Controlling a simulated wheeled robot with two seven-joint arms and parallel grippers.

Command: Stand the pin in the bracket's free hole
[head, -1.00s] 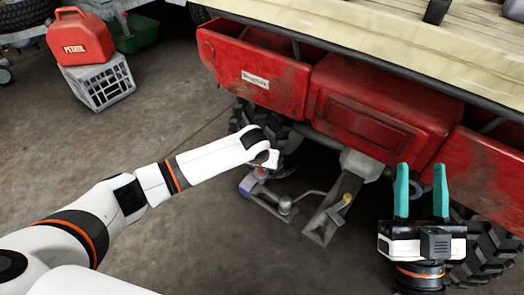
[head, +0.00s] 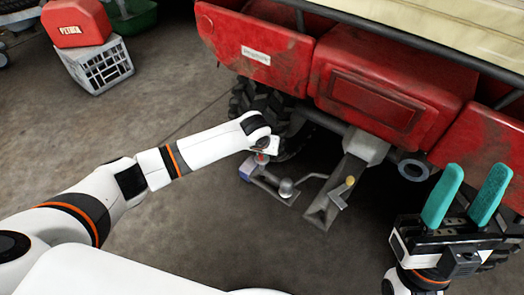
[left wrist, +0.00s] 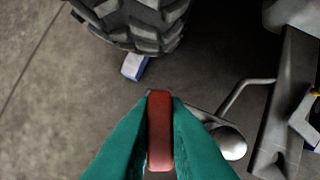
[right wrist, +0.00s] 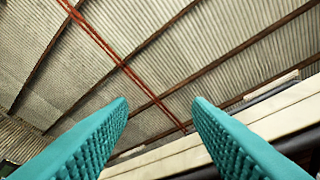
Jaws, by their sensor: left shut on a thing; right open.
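My left gripper (left wrist: 160,102) is shut on a red block-shaped piece (left wrist: 160,132), which also shows as a small red spot in the head view (head: 262,157). I cannot tell whether this is the pin's grip; whatever is below it is hidden. The grey bracket (head: 325,206) hangs under the red vehicle, to the right of the left gripper. A yellow-topped piece (head: 350,181) stands on it, and a dark spot, perhaps a hole (left wrist: 280,158), shows near its end. My right gripper (head: 466,197) is open and empty, fingers up, right of the bracket.
A grey ball-topped part (head: 286,187) with a bent rod lies between the left gripper and bracket. A blue-white block (left wrist: 134,66) is by the tyre (left wrist: 135,25). The red vehicle body (head: 385,95) overhangs.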

